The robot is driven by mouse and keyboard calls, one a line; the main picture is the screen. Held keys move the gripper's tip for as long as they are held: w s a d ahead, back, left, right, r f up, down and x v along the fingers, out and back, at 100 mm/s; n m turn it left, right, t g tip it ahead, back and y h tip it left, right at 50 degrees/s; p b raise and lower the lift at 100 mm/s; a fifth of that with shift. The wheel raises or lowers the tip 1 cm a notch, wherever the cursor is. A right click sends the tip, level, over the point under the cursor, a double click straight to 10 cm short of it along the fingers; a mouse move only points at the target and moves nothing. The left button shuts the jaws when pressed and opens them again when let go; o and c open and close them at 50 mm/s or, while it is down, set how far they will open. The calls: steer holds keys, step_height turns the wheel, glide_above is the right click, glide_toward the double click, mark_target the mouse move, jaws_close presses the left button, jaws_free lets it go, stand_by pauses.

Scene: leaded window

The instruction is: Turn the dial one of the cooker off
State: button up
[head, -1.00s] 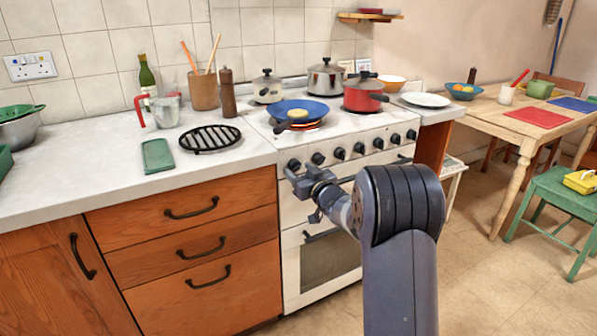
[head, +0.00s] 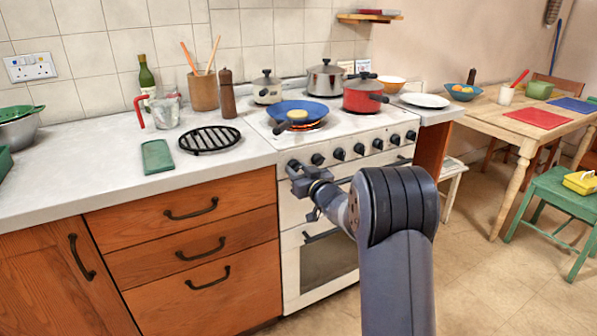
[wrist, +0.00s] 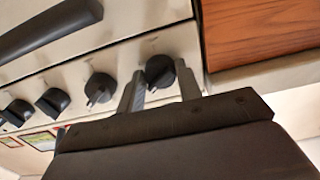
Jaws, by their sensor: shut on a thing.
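The white cooker (head: 330,262) has a row of black dials along its front panel. Dial one (wrist: 160,70), the leftmost, is black and sits between my two fingers in the wrist view. My gripper (wrist: 158,88) is shut on it. In the head view my gripper (head: 296,172) is at the left end of the dial row and partly covers that dial. An orange glow (head: 303,127) shows under the pan.
A red pot (head: 361,97), a steel pot (head: 325,79) and a small lidded pot (head: 267,90) stand on the hob. The pan's dark handle points to the front. Wooden drawers (head: 195,248) adjoin the cooker on the left. The floor at right is partly clear.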

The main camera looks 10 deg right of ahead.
steer(key=shift+n+b, duration=0.3)
steer(key=n+b, duration=0.1)
steer(key=n, duration=0.1)
steer(key=n+b, duration=0.2)
steer(key=shift+f+n, duration=0.2)
steer(key=shift+n, duration=0.1)
steer(key=n+b, duration=0.2)
steer(key=n, duration=0.1)
steer(key=shift+r+n+b, duration=0.15)
steer(key=shift+n+b, duration=0.85)
steer(key=shift+n, duration=0.8)
steer(key=o, duration=1)
steer(key=shift+c, duration=0.2)
steer(key=shift+s+d+r, duration=0.1)
